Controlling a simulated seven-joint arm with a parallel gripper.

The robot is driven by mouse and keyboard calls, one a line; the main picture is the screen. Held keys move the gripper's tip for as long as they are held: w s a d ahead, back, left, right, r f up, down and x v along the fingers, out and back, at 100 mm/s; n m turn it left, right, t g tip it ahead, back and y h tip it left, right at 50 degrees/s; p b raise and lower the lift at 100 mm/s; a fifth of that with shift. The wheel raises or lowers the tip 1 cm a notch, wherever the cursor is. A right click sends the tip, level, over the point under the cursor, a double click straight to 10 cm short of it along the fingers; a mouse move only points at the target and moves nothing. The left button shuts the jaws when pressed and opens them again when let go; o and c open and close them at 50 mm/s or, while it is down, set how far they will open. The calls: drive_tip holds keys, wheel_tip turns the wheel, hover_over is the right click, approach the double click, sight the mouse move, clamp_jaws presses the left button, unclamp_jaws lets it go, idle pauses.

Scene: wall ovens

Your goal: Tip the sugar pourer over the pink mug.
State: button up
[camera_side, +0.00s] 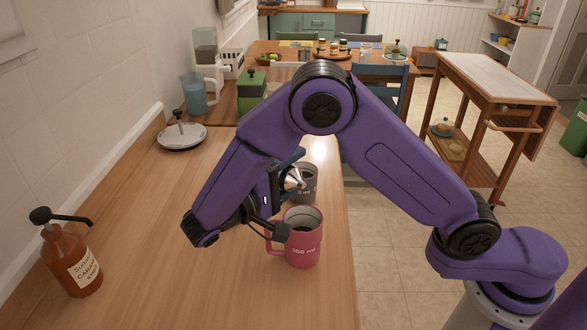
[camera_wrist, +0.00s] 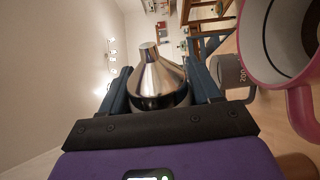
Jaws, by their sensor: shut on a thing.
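My gripper (camera_side: 284,182) is shut on the sugar pourer (camera_side: 292,177), above the counter. In the wrist view the pourer's shiny metal cone and spout (camera_wrist: 158,75) show between the blue fingers. Its lower body is mostly hidden. In the side view the cone appears tilted, its tip towards the right. The pink mug (camera_side: 303,245) stands upright on the counter, nearer the side camera than the pourer. In the wrist view its rim and handle (camera_wrist: 300,105) show at the right edge, apart from the pourer, with something dark inside. I see no sugar falling.
A grey mug (camera_side: 308,186) stands just behind the pink one, close to the pourer. An orange-brown pump bottle (camera_side: 70,260) stands at the left front. The counter's left middle is clear.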

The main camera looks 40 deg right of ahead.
drive_tip(key=m, duration=0.4)
drive_tip(key=shift+s+r+m, duration=0.1)
drive_tip(key=shift+m, duration=0.2)
drive_tip(key=n, duration=0.4)
drive_tip(key=shift+n, duration=0.3)
drive_tip(key=n, duration=0.2)
drive_tip(key=r+n, duration=0.1)
drive_tip(key=n, duration=0.4)
drive_tip(key=shift+s+r, duration=0.35)
drive_tip(key=shift+r, duration=0.05)
drive_tip(key=shift+d, duration=0.1)
